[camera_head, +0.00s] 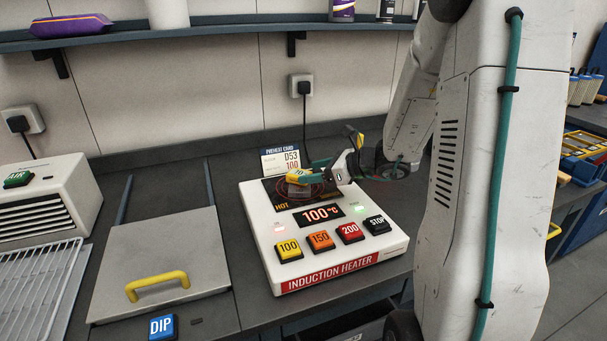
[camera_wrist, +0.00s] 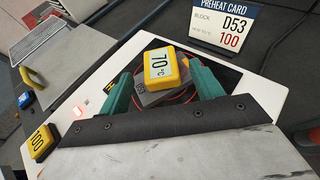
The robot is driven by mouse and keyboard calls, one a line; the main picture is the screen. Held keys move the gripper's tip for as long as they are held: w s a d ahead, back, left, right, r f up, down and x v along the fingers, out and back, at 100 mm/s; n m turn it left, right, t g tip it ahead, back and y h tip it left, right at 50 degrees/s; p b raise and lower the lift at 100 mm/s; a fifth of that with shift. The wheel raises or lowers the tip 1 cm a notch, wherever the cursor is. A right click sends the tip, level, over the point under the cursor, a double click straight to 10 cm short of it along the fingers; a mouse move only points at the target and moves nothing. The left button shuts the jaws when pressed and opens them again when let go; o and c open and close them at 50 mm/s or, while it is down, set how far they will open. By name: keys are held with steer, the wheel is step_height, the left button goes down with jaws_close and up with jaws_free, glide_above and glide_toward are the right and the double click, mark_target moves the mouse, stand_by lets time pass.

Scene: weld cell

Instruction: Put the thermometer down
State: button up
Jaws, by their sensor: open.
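The thermometer is a yellow box with a white display reading 70 °C (camera_wrist: 162,68). In the wrist view it sits on a grey metal block marked D53 (camera_wrist: 150,98). My gripper (camera_wrist: 164,84) is open, with one green finger on each side of the thermometer and visible gaps between. In the head view the thermometer (camera_head: 298,174) is small and partly covered by my gripper (camera_head: 312,172). The block rests on the dark plate of the white induction heater (camera_head: 390,246), whose display reads 100 °C.
A preheat card (camera_head: 281,160) reading D53 and 100 stands behind the heater. The heater's front has buttons 100, 150, 200 and STOP (camera_head: 376,223). A lidded tank with a yellow handle (camera_head: 157,285) and a blue DIP button (camera_head: 161,326) lies left.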

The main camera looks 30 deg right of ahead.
steer(key=v, duration=0.7)
steer(key=shift+s+d+r, duration=0.1)
steer(key=shift+s+d, duration=0.05)
steer(key=shift+s, duration=0.05)
steer(key=shift+s+a+r, duration=0.2)
steer(key=shift+a, duration=0.05)
steer(key=s+a+r+n+g, duration=0.2)
steer(key=s+a+n+g, duration=0.2)
steer(key=s+a+n, duration=0.35)
steer(key=s+a+r+n+g, duration=0.3)
steer(key=s+a+n+g, duration=0.15)
steer(key=a+n, duration=0.5)
steer(key=s+a+r+n+g+h, duration=0.1)
steer(key=s+n+h, duration=0.6)
steer(key=s+n, duration=0.4)
steer(key=shift+s+r+n, duration=0.25)
steer(key=shift+s+n, duration=0.1)
steer(key=shift+n, duration=0.25)
steer(key=shift+o, duration=0.3)
stand_by(1.5)
